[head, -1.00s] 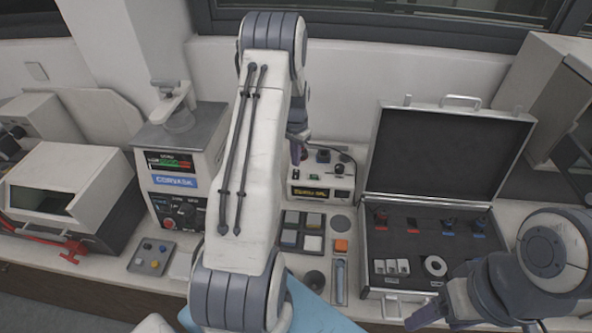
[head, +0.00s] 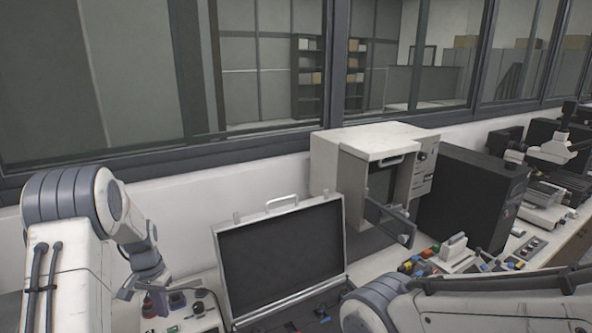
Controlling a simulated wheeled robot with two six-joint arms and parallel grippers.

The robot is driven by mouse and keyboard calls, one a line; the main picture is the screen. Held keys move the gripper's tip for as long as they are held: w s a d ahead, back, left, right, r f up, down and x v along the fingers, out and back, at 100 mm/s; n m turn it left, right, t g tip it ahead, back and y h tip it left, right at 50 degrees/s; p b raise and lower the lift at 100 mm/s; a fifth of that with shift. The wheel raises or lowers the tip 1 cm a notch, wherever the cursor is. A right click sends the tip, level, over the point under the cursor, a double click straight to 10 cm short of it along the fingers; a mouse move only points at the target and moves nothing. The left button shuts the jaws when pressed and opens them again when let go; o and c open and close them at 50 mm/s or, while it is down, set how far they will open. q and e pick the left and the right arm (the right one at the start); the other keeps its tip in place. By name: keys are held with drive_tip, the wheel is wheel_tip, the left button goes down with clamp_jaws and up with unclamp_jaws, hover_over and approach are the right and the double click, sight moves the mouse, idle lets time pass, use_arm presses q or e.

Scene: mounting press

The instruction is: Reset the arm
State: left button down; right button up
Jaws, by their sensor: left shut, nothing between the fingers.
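My left arm comes in at the left edge and bends over at a grey-banded joint. My left gripper (head: 134,289) hangs from it, pointing down, shut and empty. It is above a small white control box (head: 186,316) with dark and red knobs, and I cannot tell whether it touches the box. My right arm crosses the lower right corner. Its gripper is out of view below the frame.
An open case (head: 283,262) with a dark lid stands at the centre bottom. Behind it is a white cabinet (head: 335,165) with its door ajar. A black computer tower (head: 470,205), coloured connectors (head: 420,262) and a microscope (head: 552,150) line the bench to the right.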

use_arm(q)
drive_tip(key=s+d+r+m+b, duration=0.1)
drive_tip(key=s+d+r, duration=0.15)
drive_tip(key=d, duration=0.55)
drive_tip(key=s+d+r+m+b, duration=0.1)
drive_tip(key=s+d+r+b, duration=0.15)
drive_tip(key=d, duration=0.45)
drive_tip(key=s+d+r+m, duration=0.1)
drive_tip(key=s+d, duration=0.2)
drive_tip(key=d, duration=0.5)
drive_tip(key=s+d+m+b, duration=0.2)
drive_tip(key=s+d, duration=0.2)
drive_tip(key=s, duration=0.6)
drive_tip(key=s+d+m+h+b, duration=0.1)
drive_tip(key=s+d, duration=0.4)
drive_tip(key=s, duration=0.5)
drive_tip(key=shift+s+m+b, duration=0.4)
drive_tip(key=shift+b, duration=0.3)
drive_tip(key=shift+d, duration=0.1)
